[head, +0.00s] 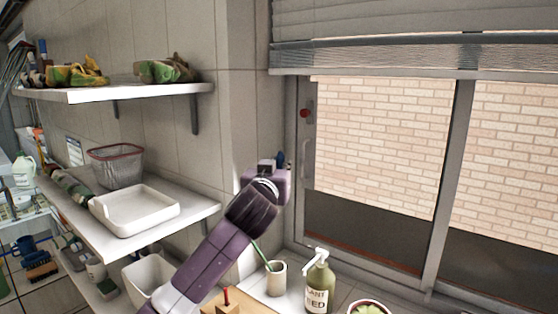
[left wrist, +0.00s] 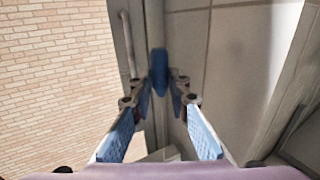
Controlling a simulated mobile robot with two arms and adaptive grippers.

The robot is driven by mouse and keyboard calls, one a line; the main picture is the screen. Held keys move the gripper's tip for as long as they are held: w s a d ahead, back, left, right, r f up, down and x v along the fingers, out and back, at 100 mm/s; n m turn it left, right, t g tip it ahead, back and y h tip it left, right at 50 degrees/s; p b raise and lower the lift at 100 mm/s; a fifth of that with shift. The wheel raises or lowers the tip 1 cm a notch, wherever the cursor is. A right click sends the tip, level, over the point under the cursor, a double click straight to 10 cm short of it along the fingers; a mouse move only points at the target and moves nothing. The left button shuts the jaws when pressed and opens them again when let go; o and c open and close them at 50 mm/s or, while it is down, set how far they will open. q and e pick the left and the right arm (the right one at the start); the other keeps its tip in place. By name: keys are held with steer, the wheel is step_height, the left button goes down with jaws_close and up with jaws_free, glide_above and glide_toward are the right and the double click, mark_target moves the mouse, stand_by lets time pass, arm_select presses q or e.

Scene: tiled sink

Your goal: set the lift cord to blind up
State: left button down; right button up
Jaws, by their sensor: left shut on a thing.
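The grey blind (head: 420,22) hangs across the top of the window, with its lower edge above most of the glass. My left gripper (head: 281,162) is raised at the tiled corner beside the window frame. It is shut on a blue rounded piece that seems to be the lift cord's pull (left wrist: 160,70); in the left wrist view this stands upright between the fingertips. I cannot make out the cord line itself. A red knob (head: 304,113) shows on the window frame, above and right of the gripper. My right gripper is out of view.
A green pump bottle (head: 319,285), a pale cup (head: 276,279) and a potted plant (head: 369,308) stand on the sill below. Left of the arm are an upper shelf (head: 150,93) and a lower shelf with a white tray (head: 134,211) and wire basket (head: 116,165).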

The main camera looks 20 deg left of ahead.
arm_select(q)
step_height(320, 180, down, 7)
steer(key=b, duration=0.3)
steer(key=c, duration=1.8)
jaws_free()
steer(key=shift+r, duration=0.15)
steer(key=shift+s, duration=0.1)
steer(key=s, duration=0.4)
steer(key=s+d, duration=0.1)
steer(key=s, duration=0.6)
steer(key=shift+s+d, duration=0.2)
steer(key=shift+s, duration=0.2)
steer(key=shift+c, duration=0.2)
